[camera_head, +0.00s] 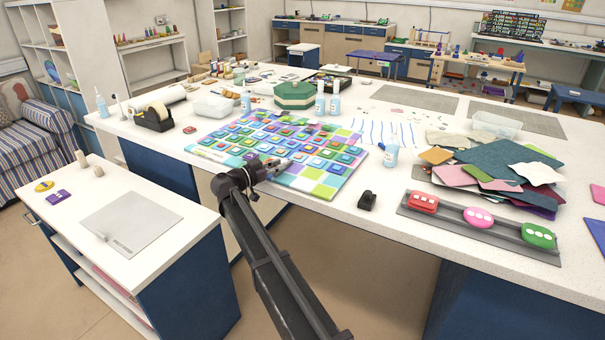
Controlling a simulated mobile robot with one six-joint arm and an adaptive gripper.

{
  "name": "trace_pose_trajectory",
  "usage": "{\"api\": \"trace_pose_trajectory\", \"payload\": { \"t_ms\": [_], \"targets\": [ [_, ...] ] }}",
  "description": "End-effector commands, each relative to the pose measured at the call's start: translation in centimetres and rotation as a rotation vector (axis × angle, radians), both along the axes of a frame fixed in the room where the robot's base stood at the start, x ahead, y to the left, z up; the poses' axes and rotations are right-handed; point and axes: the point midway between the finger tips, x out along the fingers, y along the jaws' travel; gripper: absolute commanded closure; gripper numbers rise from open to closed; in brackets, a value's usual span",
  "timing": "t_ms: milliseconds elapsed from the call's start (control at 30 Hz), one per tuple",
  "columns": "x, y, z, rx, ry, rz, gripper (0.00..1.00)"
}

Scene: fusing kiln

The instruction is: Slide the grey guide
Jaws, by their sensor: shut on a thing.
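My gripper (271,167) is at the end of my dark arm, over the near edge of a colourful checkered board (333,185) set with several square tiles. It is shut on a small grey piece (281,163), which looks like the grey guide. The piece is low at the board, among the tiles. My wrist and fingers hide part of it, and its full shape and exact contact with the board are too small to tell.
A black tape dispenser (154,117) and a clear bin (214,108) stand left of the board. A small bottle (391,154) and a black block (367,200) are to its right. A dark rail (455,226) holds red, pink and green pieces. A low cart (176,202) stands at the left.

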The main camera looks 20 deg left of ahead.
Motion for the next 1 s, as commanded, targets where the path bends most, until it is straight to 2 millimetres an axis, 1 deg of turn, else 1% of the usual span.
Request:
{"api": "trace_pose_trajectory", "payload": {
  "t_ms": [33, 100, 200, 300, 400, 500, 867, 900, 967, 1000],
  "targets": [
    [0.6, 2.3, 0.1, -0.001, -0.002, 0.003, 1.00],
    [0.7, 4.2, 0.1, -0.001, -0.002, 0.003, 1.00],
    [0.8, 6.5, 0.1, -0.001, -0.002, 0.002, 1.00],
    [0.9, 8.1, 0.1, -0.001, -0.002, 0.002, 1.00],
    [1.0, 9.0, 0.1, -0.001, -0.002, 0.001, 1.00],
    [1.0, 9.5, 0.1, -0.001, -0.002, 0.000, 1.00],
    [0.9, 9.5, 0.1, -0.001, -0.002, 0.000, 1.00],
    [0.9, 9.5, 0.1, -0.001, -0.002, 0.000, 0.57],
    [0.9, 9.5, 0.0, -0.001, -0.002, 0.000, 0.39],
    [0.9, 9.5, 0.0, -0.001, -0.002, 0.000, 0.34]
  ]
}}
